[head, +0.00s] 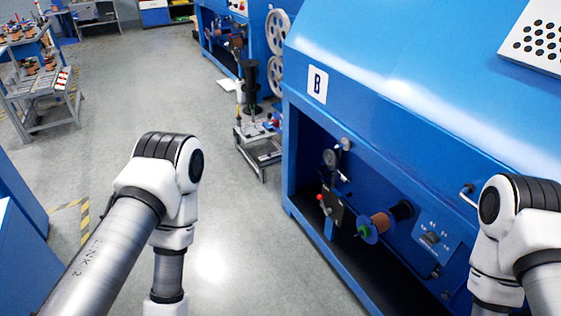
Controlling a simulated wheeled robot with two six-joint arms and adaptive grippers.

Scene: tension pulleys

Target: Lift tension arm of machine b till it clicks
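Machine B (400,95) is a large blue cabinet on the right, marked with a white "B" label (317,85). In its dark open recess is a dark mechanism with a small round pulley (330,158) on top and a red knob (320,197) at its side. I cannot tell which part of it is the tension arm, or its exact angle. A copper-coloured spool (383,222) with a blue flange and green centre sits to its right. My two arms show in front, left and right, but both grippers are out of the frame, so what they hold is hidden.
A control panel (436,238) is on the machine beside the spool. A small metal cart (260,142) stands beyond the machine's left end. Another blue machine (222,45) is farther back. A trolley with spools (42,95) is at far left. The grey floor between is clear.

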